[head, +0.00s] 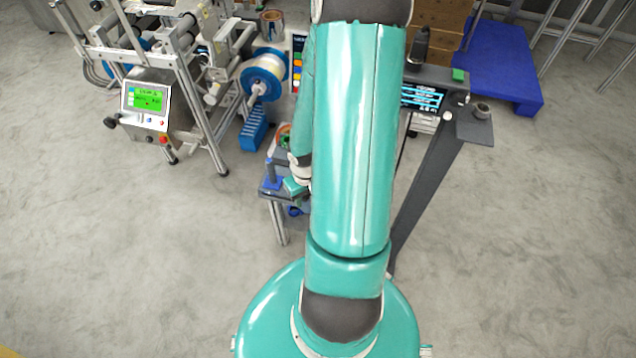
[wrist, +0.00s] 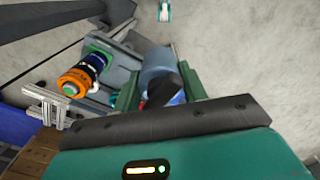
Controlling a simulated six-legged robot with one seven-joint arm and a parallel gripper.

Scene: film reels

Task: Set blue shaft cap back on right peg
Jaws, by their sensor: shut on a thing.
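My gripper (wrist: 160,85) shows in the wrist view with its two dark green fingers on either side of a dull blue, rounded piece, which I take to be the blue shaft cap (wrist: 157,62). The fingers are shut on it, and its lower part is unclear among dark, red and bright blue patches. In the head view my gripper (head: 296,185) is low beside a small stand (head: 268,192), partly hidden by my arm. I cannot tell which peg is the right one.
A stack with an orange reel (wrist: 72,82) and a green end lies left of the fingers in the wrist view. In the head view, a machine with a white spool (head: 264,75) stands behind the stand, and a dark angled frame (head: 425,190) to the right. Floor is clear in front.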

